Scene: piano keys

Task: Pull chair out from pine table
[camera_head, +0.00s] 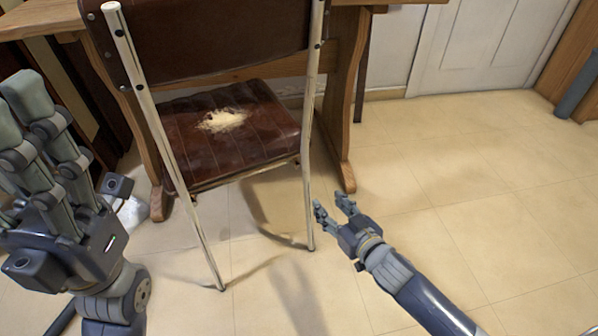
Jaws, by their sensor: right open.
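The chair (232,139) has a brown padded seat with a worn pale patch, a brown backrest and metal tube legs. Its back faces me and its seat is partly under the pine table (345,90). My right gripper (333,207) is open and empty, low and just right of the chair's right rear leg, with a small gap seeming to lie between them. My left gripper (35,115) is large in the near left, left of the chair's left upright. Its fingers point up, and its fingertips are partly cut off or unclear.
Tiled floor (480,220) is clear to the right and in front of the chair. A white door (485,45) stands at the back right. A wooden piece (572,60) is at the far right edge. A white object (131,212) lies on the floor behind my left gripper.

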